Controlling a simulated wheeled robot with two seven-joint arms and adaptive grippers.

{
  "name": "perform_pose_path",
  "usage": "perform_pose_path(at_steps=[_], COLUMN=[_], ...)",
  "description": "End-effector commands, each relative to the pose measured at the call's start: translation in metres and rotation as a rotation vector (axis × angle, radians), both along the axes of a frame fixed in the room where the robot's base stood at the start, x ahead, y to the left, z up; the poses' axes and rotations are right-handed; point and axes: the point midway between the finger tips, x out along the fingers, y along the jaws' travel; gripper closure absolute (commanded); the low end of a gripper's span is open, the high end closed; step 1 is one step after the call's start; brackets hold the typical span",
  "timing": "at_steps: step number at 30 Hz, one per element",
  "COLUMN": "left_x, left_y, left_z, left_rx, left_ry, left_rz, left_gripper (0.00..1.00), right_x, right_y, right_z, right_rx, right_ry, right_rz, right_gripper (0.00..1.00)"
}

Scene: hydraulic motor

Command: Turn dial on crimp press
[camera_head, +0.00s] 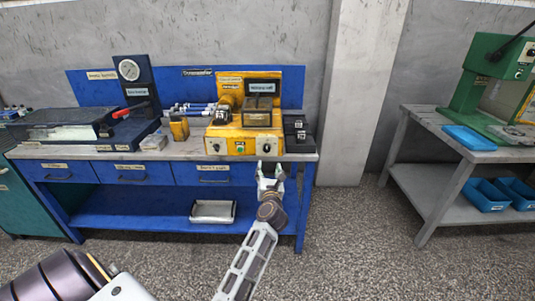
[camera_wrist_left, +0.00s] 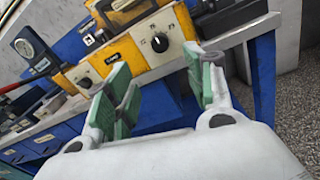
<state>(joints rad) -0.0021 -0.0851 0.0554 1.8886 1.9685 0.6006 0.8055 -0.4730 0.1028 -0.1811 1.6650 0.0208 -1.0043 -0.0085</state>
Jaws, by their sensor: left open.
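The yellow crimp press (camera_head: 232,136) stands on the blue workbench. Its front has two dark dials, a left dial (camera_head: 240,147) and a right dial (camera_head: 266,148). In the left wrist view the right dial (camera_wrist_left: 160,42) is a round black knob on a pale plate, and the left dial (camera_wrist_left: 85,83) is lower left. My left gripper (camera_head: 270,172) is open and empty, just in front of and below the right dial. In the wrist view its green-padded fingers (camera_wrist_left: 160,75) point toward the press, apart from the dial. My right gripper is out of view.
The bench's front edge and blue drawers (camera_head: 202,173) lie close to my left gripper. A black box (camera_head: 298,133) stands right of the press, a small yellow block (camera_head: 179,129) left of it. A gauge stand (camera_head: 134,85) is farther left.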

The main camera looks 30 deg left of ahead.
Motion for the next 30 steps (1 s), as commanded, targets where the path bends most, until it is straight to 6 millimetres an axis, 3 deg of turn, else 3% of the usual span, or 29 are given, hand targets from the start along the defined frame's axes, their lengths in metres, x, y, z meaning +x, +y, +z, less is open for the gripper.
perform_pose_path(at_steps=[11, 30], left_x=[0.008, 0.055], left_y=[0.005, 0.038], left_z=[0.0, 0.0], left_rx=[0.002, 0.004], left_ry=[0.0, 0.0], left_rz=[0.0, 0.0], left_gripper=[0.46, 0.46], right_x=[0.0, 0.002], right_y=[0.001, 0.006], right_z=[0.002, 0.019], right_rx=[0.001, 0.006], right_ry=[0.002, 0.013], right_rz=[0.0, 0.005], right_gripper=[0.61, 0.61])
